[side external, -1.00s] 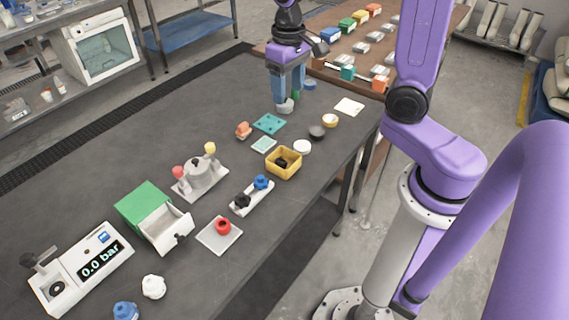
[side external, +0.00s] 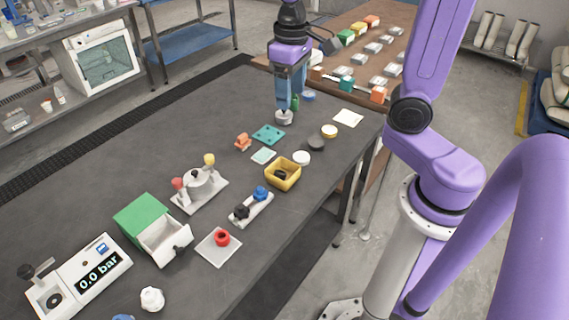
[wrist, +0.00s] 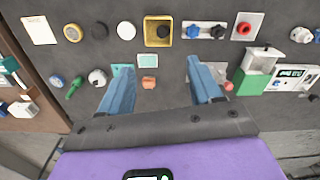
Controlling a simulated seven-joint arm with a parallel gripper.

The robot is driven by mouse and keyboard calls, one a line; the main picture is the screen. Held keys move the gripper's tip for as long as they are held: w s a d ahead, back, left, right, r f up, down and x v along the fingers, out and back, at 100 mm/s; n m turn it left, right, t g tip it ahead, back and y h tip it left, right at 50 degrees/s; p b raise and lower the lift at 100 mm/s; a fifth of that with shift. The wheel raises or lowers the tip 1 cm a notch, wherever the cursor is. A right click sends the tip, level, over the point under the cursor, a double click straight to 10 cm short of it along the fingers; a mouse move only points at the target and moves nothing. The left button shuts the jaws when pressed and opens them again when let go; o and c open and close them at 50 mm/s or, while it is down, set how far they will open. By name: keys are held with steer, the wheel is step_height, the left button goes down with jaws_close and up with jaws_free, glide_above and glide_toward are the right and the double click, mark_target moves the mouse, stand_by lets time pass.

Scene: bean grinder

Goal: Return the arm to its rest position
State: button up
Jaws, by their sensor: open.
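My gripper (side external: 288,104) hangs over the far part of the dark table, its blue fingers pointing down. In the wrist view the fingers (wrist: 163,82) are spread well apart with nothing held between them. A pale round piece with a dark top (wrist: 97,77) stands just outside the left finger in that view. It also shows below the fingertips in the side view (side external: 284,118). A teal plate (side external: 268,135) lies close by and is partly hidden by a finger in the wrist view. An orange piece (wrist: 148,83) lies between the fingers' lines of sight on the table.
A yellow bin (side external: 282,176), a green box with an open white drawer (side external: 145,218), a knobbed grey fixture (side external: 200,186) and a pressure gauge unit (side external: 78,277) stand on the table. A brown table (side external: 340,88) with blocks adjoins the far end. Space above the table looks clear.

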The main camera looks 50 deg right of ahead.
steer(key=s+a+f+n, duration=0.1)
steer(key=s+f+n, duration=0.1)
steer(key=s+n, duration=0.3)
steer(key=s+a+f+n, duration=0.2)
steer(key=s+n, duration=0.3)
steer(key=s, duration=0.8)
steer(key=shift+s+a+n, duration=0.2)
steer(key=shift+s+n, duration=0.1)
steer(key=shift+s, duration=0.05)
